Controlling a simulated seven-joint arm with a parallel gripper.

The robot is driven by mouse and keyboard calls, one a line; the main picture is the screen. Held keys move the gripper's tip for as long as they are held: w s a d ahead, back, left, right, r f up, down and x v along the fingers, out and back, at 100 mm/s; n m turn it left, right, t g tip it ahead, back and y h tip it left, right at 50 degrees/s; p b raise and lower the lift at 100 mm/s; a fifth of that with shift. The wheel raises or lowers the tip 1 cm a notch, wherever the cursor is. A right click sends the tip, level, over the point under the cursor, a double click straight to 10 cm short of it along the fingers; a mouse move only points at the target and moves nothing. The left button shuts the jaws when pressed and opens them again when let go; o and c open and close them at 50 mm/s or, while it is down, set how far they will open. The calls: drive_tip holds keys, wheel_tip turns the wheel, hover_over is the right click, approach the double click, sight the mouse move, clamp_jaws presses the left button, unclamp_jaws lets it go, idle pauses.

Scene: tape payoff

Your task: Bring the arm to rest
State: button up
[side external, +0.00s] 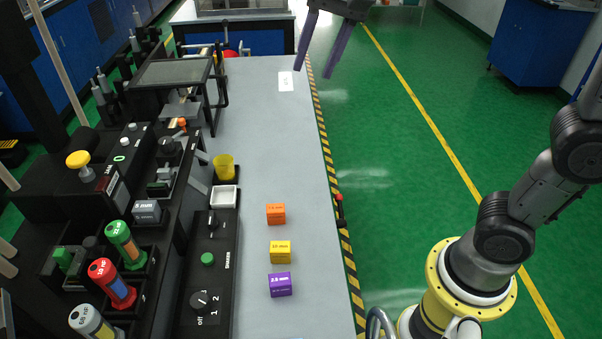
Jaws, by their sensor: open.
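My gripper (316,73) is at the top of the side external view, with its two long dark fingers spread apart and nothing between them. It hangs in the air near the far right edge of the grey table (262,135). My arm's lower links stand at the right; the middle of the arm is out of view.
An orange block (276,214), a yellow block (280,251) and a purple block (280,284) stand in a column on the table. A black shaker panel (208,280), a yellow cup (223,166) and a white tray (224,197) lie left. The table's far half is mostly clear.

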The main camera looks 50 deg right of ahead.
drive_tip(key=s+d+f+n+t, duration=0.1)
drive_tip(key=s+d+f+n, duration=0.2)
drive_tip(key=s, duration=0.6)
drive_tip(key=s+d+f+n+t, duration=0.1)
drive_tip(key=s+d+f+n, duration=0.2)
drive_tip(key=s+f+n, duration=0.4)
wheel_tip(320, 180, down, 3)
drive_tip(key=shift+s+d+r+h, duration=0.2)
drive_tip(key=shift+s+d+h, duration=0.15)
drive_tip(key=shift+s, duration=0.55)
